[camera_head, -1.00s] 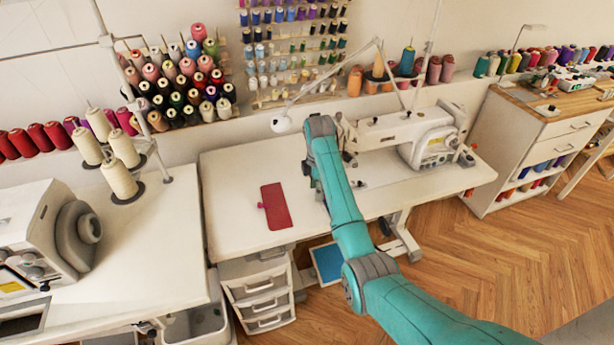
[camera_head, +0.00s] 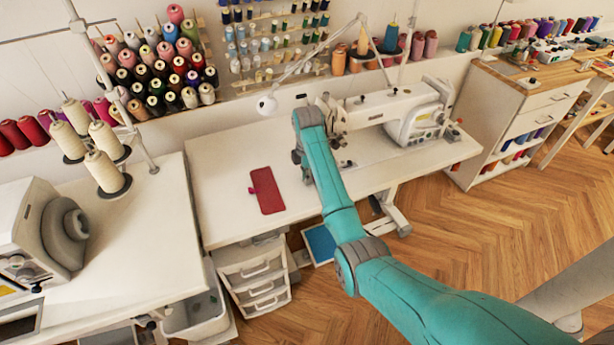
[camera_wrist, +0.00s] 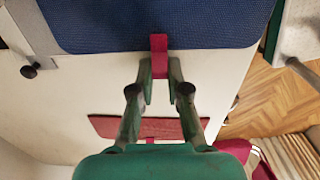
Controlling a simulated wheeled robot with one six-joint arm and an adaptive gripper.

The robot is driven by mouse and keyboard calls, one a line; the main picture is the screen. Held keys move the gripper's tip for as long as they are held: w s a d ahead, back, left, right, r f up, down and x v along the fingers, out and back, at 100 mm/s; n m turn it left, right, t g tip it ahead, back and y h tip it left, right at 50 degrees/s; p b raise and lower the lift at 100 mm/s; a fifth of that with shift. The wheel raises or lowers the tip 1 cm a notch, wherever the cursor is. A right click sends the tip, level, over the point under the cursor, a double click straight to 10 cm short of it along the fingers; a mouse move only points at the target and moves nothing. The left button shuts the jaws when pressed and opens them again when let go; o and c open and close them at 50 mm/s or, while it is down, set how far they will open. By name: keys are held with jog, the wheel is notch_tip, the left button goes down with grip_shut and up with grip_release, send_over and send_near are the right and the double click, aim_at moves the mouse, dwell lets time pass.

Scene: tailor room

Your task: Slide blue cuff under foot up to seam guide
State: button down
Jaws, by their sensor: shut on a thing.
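The blue cuff (camera_wrist: 110,25) fills the top of the wrist view, lying flat just beyond my fingertips. My gripper (camera_wrist: 160,72) is shut on the red tab (camera_wrist: 159,45) at the cuff's near edge. In the head view my arm hides the gripper and the blue cuff. The white sewing machine (camera_head: 385,108) stands on the table just right of and behind my wrist. Its foot and seam guide cannot be made out.
A red cuff (camera_head: 267,190) with a small tab lies on the white table (camera_head: 220,165) left of my arm; it also shows in the wrist view (camera_wrist: 100,125). A lamp (camera_head: 267,104) hangs near the table's back. Thread spools (camera_head: 100,172) stand at left.

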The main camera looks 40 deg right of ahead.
jog(key=shift+s+d, duration=0.1)
jog(key=shift+d, duration=0.3)
jog(key=shift+s+d, duration=0.2)
jog(key=shift+d, duration=0.5)
dwell(0.3)
jog(key=c, duration=1.1)
grip_release()
jog(key=shift+a, duration=0.1)
